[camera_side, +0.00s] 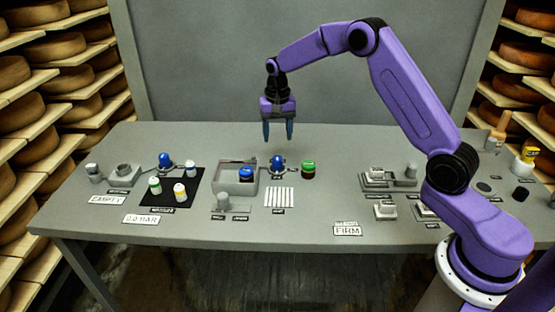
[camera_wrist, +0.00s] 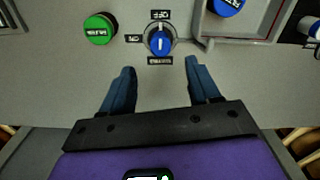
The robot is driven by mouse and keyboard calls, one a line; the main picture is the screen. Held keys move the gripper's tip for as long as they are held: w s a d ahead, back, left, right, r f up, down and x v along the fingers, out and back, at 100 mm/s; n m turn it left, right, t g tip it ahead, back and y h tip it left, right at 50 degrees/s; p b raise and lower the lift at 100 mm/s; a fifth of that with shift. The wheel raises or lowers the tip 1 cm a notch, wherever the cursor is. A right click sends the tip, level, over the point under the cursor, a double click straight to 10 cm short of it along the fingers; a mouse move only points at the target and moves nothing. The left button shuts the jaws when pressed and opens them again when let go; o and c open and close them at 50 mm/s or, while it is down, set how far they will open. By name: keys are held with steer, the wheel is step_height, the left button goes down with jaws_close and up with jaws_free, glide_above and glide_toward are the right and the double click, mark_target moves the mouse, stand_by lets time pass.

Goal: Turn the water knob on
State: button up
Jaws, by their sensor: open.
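A blue knob (camera_side: 277,164) stands on the grey table, right of a grey open box. In the wrist view the blue knob (camera_wrist: 159,42) sits in a round collar with small dark labels around it. Its white mark runs up and down in that picture. The labels are too small to read surely, so I cannot confirm it is the water knob. A second blue knob (camera_side: 165,160) stands farther left. My gripper (camera_side: 279,138) is open and empty, pointing down above and apart from the table near the middle knob. In the wrist view the open gripper (camera_wrist: 161,76) shows both fingers below the knob.
A green button (camera_side: 308,168) sits close right of the middle knob. The grey box (camera_side: 223,178) with a blue-topped piece (camera_side: 246,173) is close left. A black mat (camera_side: 172,188) holds small bottles. Switch blocks (camera_side: 376,174) stand right. The table's middle right is clear.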

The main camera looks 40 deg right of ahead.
mark_target(277, 158)
step_height(277, 158, down, 10)
stand_by(0.4)
steer(key=c, duration=1)
